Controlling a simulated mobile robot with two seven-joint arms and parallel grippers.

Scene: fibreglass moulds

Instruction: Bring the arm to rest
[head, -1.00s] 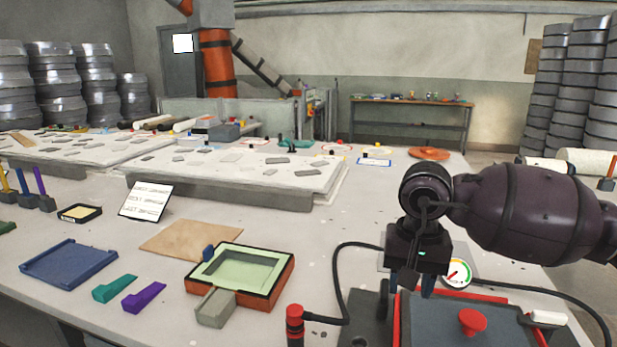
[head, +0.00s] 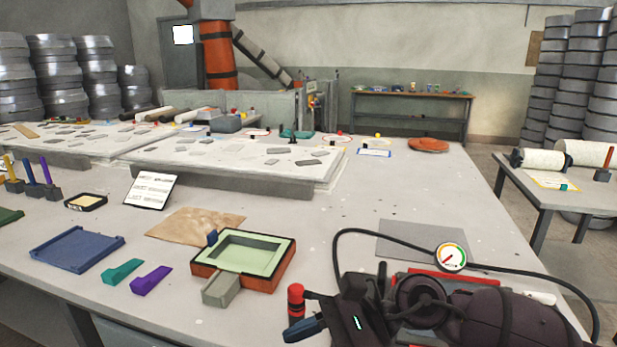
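My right arm comes in low from the right, across the front right of the table. Its gripper (head: 298,313) points left, with its two fingers apart and nothing seen between them. The fingers are close to a red-capped post (head: 296,298) in the picture; I cannot tell whether they touch it. The arm hides much of the red-edged unit (head: 470,276) behind it. My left gripper is not in view.
A green-lined mould (head: 245,252) with a grey block (head: 221,290) is left of the gripper. A gauge (head: 450,257) with a black hose stands behind the arm. Purple (head: 151,280) and teal (head: 122,271) pieces and a blue tray (head: 78,249) lie further left.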

